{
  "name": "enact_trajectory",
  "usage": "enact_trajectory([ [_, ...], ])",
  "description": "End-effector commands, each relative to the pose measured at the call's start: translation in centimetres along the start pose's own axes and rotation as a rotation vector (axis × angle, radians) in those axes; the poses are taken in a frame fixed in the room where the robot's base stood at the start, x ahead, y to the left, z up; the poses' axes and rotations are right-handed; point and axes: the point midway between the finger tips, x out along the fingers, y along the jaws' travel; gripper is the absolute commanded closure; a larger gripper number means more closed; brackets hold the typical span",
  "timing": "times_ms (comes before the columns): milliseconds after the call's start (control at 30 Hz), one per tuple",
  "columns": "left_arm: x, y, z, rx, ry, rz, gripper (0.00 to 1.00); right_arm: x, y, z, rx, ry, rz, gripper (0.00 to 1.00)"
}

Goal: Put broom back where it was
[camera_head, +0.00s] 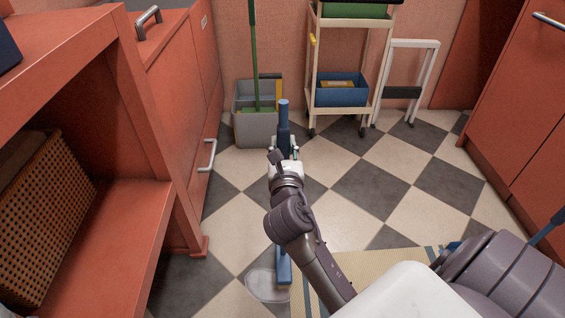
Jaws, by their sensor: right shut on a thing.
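My right gripper (284,148) is shut on an upright blue-handled tool (284,112), which I take to be the broom. The handle's top sticks up beyond the fingers. A blue lower part (284,268) shows below, near the floor; the middle is hidden behind my gripper and arm, and its head cannot be made out clearly. The handle's top overlaps the lower right of a grey bucket (254,133) in the picture; I cannot tell whether they touch. A green-handled tool (254,55) stands in that bucket. My left gripper is not in view.
A wheeled cart (342,108) with a blue bin (342,90) and a white step stool (414,48) stand at the back wall. Red cabinets flank the checkered floor. A beige mat (370,268), a pale patch (266,285) and another blue stick (547,227) lie nearer.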

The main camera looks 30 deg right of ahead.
Motion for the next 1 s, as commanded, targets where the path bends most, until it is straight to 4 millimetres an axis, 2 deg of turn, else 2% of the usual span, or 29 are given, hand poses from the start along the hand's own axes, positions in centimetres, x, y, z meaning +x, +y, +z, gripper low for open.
enact_trajectory([
  [167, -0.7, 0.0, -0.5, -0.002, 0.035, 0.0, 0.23, 0.1, 0.2, -0.7, 0.001, -0.003, 0.0, 1.0],
  [400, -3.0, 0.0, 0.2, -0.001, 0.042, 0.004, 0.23, 0.1, 0.2, -4.2, 0.0, -0.002, -0.001, 1.0],
  [767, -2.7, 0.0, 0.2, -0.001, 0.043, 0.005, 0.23, 0.1, 0.2, -4.2, -0.001, -0.003, 0.0, 1.0],
  [800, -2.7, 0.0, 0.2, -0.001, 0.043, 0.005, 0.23, 0.1, 0.2, -4.4, -0.002, 0.0, 0.0, 0.68],
  [933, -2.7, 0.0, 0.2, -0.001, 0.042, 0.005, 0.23, 0.1, 0.2, -4.3, -0.001, 0.0, 0.0, 0.47],
  [1000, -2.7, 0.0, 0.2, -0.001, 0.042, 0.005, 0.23, 0.1, 0.2, -4.3, -0.001, 0.0, 0.0, 0.45],
])
